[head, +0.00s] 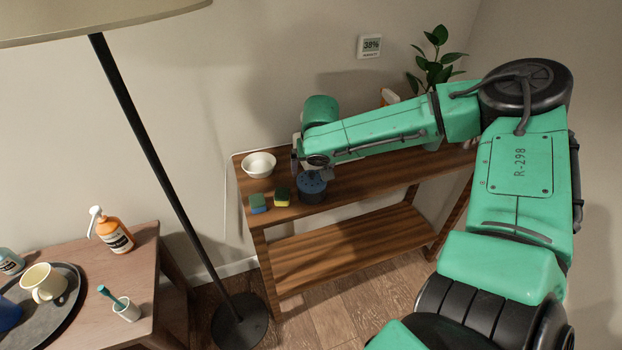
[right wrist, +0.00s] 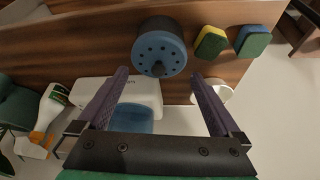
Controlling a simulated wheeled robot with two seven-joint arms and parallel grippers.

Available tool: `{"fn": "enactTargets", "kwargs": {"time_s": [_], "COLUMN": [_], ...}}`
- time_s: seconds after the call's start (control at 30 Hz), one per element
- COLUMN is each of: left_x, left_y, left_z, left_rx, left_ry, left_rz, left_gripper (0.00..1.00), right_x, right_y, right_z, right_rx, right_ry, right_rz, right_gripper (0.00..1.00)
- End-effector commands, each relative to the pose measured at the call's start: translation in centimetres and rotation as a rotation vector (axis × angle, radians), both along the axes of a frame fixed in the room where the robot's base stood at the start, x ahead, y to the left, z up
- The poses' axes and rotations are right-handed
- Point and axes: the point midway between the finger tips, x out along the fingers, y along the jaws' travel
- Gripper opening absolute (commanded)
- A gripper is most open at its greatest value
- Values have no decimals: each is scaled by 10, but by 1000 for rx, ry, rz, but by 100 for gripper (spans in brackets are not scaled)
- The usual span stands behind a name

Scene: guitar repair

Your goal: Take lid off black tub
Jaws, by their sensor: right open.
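The black tub (head: 313,197) stands on the top board of the wooden shelf. Its blue lid (head: 311,181) is on it; in the right wrist view the lid (right wrist: 160,47) shows a ring of dark holes and a dark knob (right wrist: 158,69). My right gripper (right wrist: 159,76) is open and empty, its two purple fingers spread with the tub and lid ahead between their tips. In the head view, my right gripper (head: 298,160) is just above and behind the tub, partly hidden by its own arm. My left gripper is not in view.
Two sponges (head: 282,197) (head: 257,204) lie left of the tub, with a white bowl (head: 259,164) behind them. A spray bottle (right wrist: 47,112) and a plant (head: 437,62) stand farther right. A lamp pole (head: 150,155) rises left of the shelf.

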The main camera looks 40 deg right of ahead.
Motion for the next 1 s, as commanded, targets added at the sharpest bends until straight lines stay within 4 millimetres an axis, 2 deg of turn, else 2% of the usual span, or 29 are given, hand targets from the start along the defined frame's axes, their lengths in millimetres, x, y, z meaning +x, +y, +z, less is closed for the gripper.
{"fn": "enactTargets", "kwargs": {"time_s": [0.03, 0.13, 0.37, 0.4, 0.47, 0.5, 0.63, 0.67, 1.0], "left_x": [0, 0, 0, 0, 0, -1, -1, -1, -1], "left_y": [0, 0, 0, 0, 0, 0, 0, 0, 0], "left_z": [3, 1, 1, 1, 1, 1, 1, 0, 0], "left_rx": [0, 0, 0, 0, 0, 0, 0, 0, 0], "left_ry": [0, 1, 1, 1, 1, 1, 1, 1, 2], "left_rz": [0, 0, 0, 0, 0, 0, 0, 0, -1], "left_gripper": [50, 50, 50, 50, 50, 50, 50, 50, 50], "right_x": [1, 7, 10, 10, 10, 10, 9, 9, 8], "right_y": [-2, -6, -6, -6, -6, -6, -6, -6, -7], "right_z": [-11, -25, -29, -29, -29, -29, -29, -29, -30], "right_rx": [-1, -2, 0, 0, 1, 1, 1, 1, 1], "right_ry": [8, 4, 0, 0, 1, 1, 2, 3, 6], "right_rz": [-1, -1, -1, -1, -1, -1, -1, -1, -3], "right_gripper": [100, 100, 100, 92, 69, 54, 4, 0, 0]}}
